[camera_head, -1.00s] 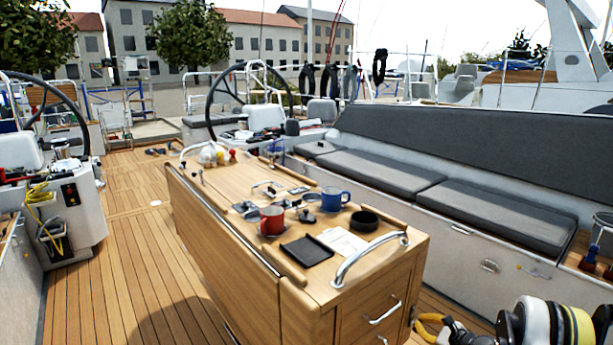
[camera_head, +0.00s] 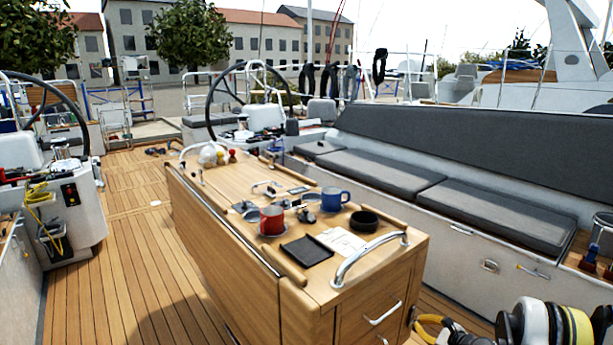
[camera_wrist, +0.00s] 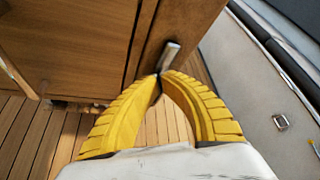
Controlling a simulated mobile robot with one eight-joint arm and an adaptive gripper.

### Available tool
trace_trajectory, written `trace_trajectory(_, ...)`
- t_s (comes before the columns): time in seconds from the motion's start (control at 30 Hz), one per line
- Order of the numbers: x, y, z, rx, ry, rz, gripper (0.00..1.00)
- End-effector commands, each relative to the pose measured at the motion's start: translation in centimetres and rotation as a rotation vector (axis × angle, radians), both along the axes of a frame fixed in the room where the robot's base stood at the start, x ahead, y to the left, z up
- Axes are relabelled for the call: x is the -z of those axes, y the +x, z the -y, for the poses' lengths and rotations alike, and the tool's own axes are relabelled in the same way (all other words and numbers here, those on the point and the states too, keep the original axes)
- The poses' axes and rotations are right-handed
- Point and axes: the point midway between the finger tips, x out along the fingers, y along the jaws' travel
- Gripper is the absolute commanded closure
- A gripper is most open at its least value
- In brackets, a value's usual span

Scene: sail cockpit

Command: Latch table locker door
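The wooden cockpit table (camera_head: 345,300) stands in the middle of the head view, with metal pulls on its near end. My gripper (camera_head: 420,325) is low at the right, close to the table's near right corner. In the wrist view, my gripper's yellow fingers (camera_wrist: 159,77) come together at the tips. A small metal latch piece (camera_wrist: 171,54) sits right at the fingertips, in front of a narrow wooden panel (camera_wrist: 190,22). I cannot tell whether the tips grip it. A wooden locker face (camera_wrist: 65,45) lies to the left, beyond a dark seam. How far the door is open is unclear.
On the table top are a red mug (camera_head: 272,220), a blue mug (camera_head: 334,200), a black bowl (camera_head: 364,221) and a black tray (camera_head: 307,251). A grey-cushioned bench (camera_head: 500,215) runs along the right. Teak deck (camera_head: 120,260) is open to the left.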

Motion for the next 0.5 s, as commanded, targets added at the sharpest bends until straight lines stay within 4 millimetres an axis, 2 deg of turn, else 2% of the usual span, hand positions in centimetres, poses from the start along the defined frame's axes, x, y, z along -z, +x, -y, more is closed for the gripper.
trace_trajectory(0.5, 0.8, -0.8, -1.2, -0.004, 0.000, -0.002, 1.00)
